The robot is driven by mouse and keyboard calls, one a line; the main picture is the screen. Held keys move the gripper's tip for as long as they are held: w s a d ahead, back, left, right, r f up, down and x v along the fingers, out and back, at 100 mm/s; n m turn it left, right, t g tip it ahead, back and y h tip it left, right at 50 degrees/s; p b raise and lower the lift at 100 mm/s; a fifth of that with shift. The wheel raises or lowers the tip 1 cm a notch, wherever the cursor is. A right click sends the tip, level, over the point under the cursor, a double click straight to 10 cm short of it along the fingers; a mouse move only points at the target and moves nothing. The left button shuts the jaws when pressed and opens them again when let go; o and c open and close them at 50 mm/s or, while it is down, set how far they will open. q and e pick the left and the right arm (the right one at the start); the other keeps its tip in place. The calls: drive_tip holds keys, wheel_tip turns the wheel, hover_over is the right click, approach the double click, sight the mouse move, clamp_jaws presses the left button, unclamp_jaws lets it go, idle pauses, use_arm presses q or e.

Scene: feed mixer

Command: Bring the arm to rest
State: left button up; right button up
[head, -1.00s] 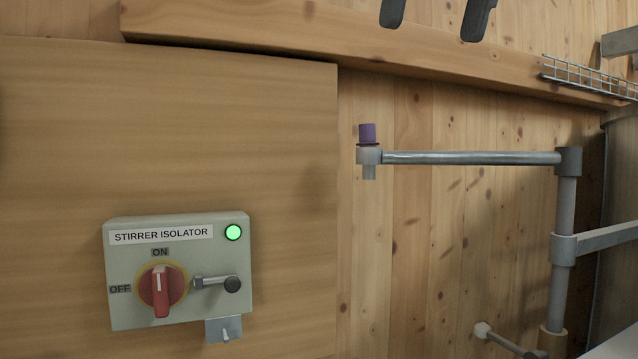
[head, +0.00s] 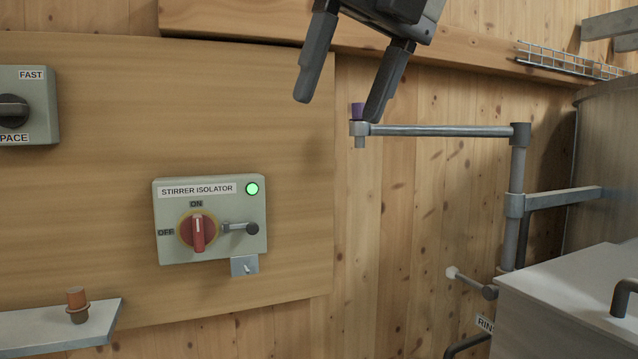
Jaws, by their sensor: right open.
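My right gripper (head: 346,90) hangs in from the top of the head view, its two dark fingers spread apart with nothing between them. The stirrer isolator box (head: 210,219) is on the wooden panel, below and left of the gripper. Its red knob (head: 198,232) points up at ON and its green lamp (head: 252,189) is lit. My left gripper is out of view.
The metal swing arm (head: 440,131) reaches left from an upright post. A grey cabinet (head: 570,295) and a large drum (head: 600,170) stand at the right. A shelf (head: 40,328) with an orange-brown plug (head: 77,305) is at lower left. A FAST/PACE switch box (head: 30,108) is at the left edge.

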drive_tip(key=a+f+n+g+y, duration=0.2)
drive_tip(key=a+f+g+y, duration=0.7)
drive_tip(key=a+f, duration=0.75)
drive_tip(key=w+d+f+m+t+y, duration=0.25)
drive_tip(key=f+m+t+y, duration=0.25)
drive_tip(key=f+m+y, duration=0.35)
drive_tip(key=w+d+f+m+t+h, duration=0.2)
drive_tip(key=d+f+m+t+h, duration=0.35)
drive_tip(key=f+m+t, duration=0.65)
drive_tip(key=w+d+f+m+t+h, duration=0.2)
drive_tip(key=d+f+m+t+h, duration=0.2)
drive_tip(key=d+f+m+t, duration=0.7)
drive_tip(key=s+d+f+m+g+h, duration=0.4)
drive_tip(key=s+d+f+m+g, duration=0.1)
drive_tip(key=s+f, duration=0.4)
drive_tip(key=s+d+f+m+g+h, duration=0.5)
drive_tip(key=s+f, duration=0.5)
drive_tip(key=f, duration=0.2)
drive_tip(key=shift+s+d+f+g, duration=0.2)
drive_tip(key=shift+s+d+g, duration=0.1)
drive_tip(key=shift+g, duration=0.2)
